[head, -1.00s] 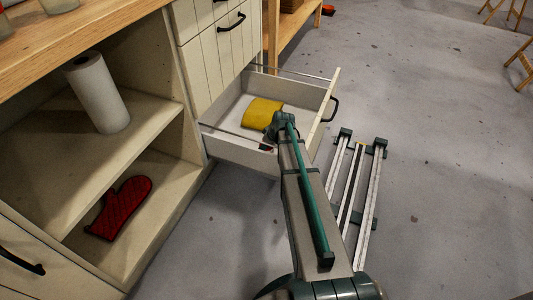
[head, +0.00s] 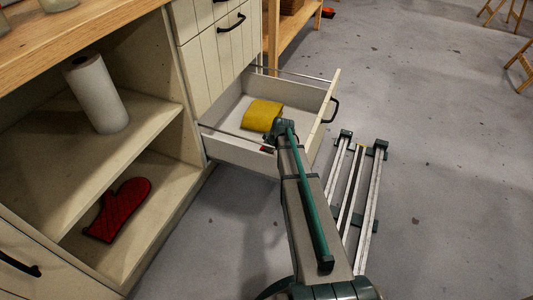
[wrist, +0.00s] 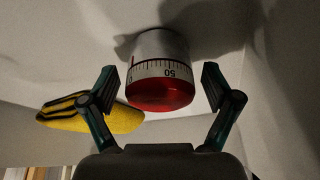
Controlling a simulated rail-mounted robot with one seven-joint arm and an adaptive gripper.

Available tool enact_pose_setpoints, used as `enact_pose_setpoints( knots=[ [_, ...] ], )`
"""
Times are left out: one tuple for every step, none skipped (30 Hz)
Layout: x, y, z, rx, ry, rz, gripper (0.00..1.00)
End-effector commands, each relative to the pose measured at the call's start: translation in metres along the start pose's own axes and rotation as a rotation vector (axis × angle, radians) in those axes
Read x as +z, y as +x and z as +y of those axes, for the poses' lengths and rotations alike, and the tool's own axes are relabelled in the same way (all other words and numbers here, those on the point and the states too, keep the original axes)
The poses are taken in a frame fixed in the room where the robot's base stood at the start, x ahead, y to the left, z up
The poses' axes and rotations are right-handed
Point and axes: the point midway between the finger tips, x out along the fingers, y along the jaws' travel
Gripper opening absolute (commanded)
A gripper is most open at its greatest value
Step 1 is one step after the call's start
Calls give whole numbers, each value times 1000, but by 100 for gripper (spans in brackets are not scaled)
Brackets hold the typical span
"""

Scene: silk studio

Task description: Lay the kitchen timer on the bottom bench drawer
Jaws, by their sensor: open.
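The kitchen timer (wrist: 160,88), a white cylinder with a dial scale and a red end, sits between my gripper's fingers (wrist: 160,78) in the wrist view. A gap shows on each side, so my gripper is open and not holding it. The timer appears to rest on the pale drawer floor, with a shadow around it. In the head view, the bottom bench drawer (head: 240,152) is pulled out, and my gripper (head: 271,142) reaches into its near right part.
A paper roll (head: 97,93) and a red oven mitt (head: 118,209) are on the open shelves at left. The floor at right is largely clear.

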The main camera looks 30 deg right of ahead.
Motion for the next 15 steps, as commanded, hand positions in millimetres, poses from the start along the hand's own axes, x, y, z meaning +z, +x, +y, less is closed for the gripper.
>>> enact_pose_setpoints(
  knots=[
    [0,-1,0,0,0,0,88],
    [0,-1,0,0,0,0,88],
    [-1,-3,0,0,0,1,88],
    [-2,-4,0,1,0,1,88],
    [-2,-7,0,1,0,1,88],
    [-2,-11,0,1,0,1,88],
    [-2,-14,0,1,0,1,88],
    [-2,-18,0,1,0,1,88],
    [-2,-23,0,1,0,1,88],
    [-2,-28,0,1,0,1,88],
    [-2,-32,-1,0,0,0,88],
    [-2,-39,-1,0,0,0,88],
    [-2,-44,-1,0,0,0,88],
    [-2,-48,-1,1,0,1,88],
    [-2,-55,-1,1,0,1,88]
  ],
)
